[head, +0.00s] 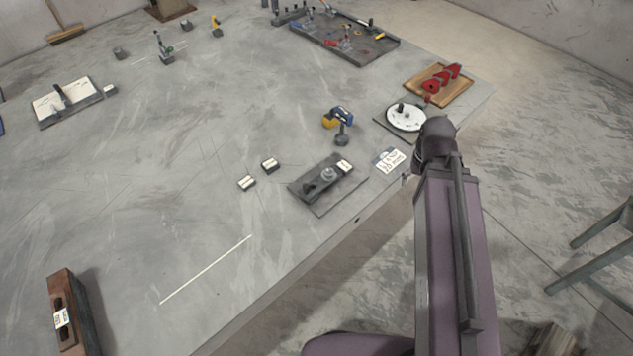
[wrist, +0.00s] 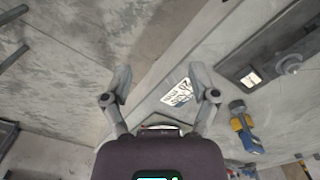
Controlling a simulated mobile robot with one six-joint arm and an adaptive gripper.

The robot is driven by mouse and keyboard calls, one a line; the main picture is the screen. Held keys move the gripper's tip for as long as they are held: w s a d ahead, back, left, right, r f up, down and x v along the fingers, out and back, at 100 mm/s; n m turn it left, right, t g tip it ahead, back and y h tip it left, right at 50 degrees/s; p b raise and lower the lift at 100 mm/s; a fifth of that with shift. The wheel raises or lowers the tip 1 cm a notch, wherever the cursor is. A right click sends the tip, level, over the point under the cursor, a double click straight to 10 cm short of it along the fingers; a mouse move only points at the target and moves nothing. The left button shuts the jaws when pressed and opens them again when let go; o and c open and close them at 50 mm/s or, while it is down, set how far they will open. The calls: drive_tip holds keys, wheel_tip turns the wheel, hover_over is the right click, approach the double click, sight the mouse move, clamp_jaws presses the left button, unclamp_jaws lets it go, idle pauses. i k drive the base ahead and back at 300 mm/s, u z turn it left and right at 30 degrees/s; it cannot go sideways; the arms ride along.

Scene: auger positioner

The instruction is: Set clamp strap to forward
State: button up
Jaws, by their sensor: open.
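A dark base plate (head: 318,202) lies near the table's front edge. On it is a dark strap-like bar (head: 320,186) with a round grey knob and a small white label (head: 344,166) at its right end; I take this for the clamp strap, but cannot read the label. In the wrist view, part of this fixture shows at upper right, with its grey knob (wrist: 290,65) and label (wrist: 250,78). My gripper (wrist: 160,97) is open and empty, apart from the fixture and to its left there. In the head view my arm mostly hides it.
A white card (head: 389,161) lies right of the fixture. A round white dial (head: 406,117) on a dark plate is near my arm. The table's left middle is mostly clear.

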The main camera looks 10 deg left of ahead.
sight(318, 182)
drive_tip(key=z, duration=1.35)
drive_tip(key=k, duration=0.55)
drive_tip(key=u, duration=1.35)
